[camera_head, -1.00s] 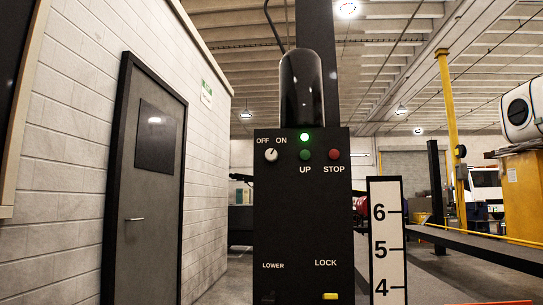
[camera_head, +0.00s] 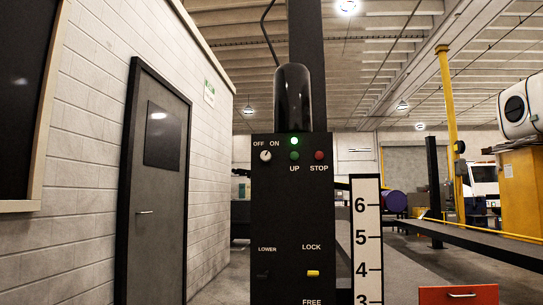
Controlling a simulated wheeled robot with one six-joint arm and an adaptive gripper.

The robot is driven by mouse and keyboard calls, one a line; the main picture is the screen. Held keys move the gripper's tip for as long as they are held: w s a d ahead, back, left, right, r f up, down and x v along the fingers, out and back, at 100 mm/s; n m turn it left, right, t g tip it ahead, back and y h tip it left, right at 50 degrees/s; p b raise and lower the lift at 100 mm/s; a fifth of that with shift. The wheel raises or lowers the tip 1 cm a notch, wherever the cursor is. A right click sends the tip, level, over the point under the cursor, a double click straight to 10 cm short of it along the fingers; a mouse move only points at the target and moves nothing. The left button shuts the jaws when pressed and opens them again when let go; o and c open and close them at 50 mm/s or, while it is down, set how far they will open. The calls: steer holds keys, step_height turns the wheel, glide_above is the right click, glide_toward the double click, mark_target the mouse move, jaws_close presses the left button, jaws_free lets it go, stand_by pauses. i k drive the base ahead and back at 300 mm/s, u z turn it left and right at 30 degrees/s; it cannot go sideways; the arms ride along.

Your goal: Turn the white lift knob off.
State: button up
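The white lift knob (camera_head: 265,156) is a small round dial on the upper left of the black control panel (camera_head: 292,215). It sits under the labels OFF and ON, and its pointer mark leans toward the upper right, on the ON side. A green light (camera_head: 294,141) to its right is lit. Below that light are a green UP button (camera_head: 294,155) and a red STOP button (camera_head: 319,155). My gripper is not in view.
A yellow LOCK lever (camera_head: 313,273) and a dark LOWER lever (camera_head: 263,274) are lower on the panel. A numbered scale (camera_head: 367,240) stands right of it. A red drawer cabinet (camera_head: 458,295) is at the lower right. A grey door (camera_head: 155,185) is left.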

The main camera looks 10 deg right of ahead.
mark_target(266, 156)
steer(key=z, duration=1.4)
steer(key=i, duration=1.15)
steer(key=u, duration=1.25)
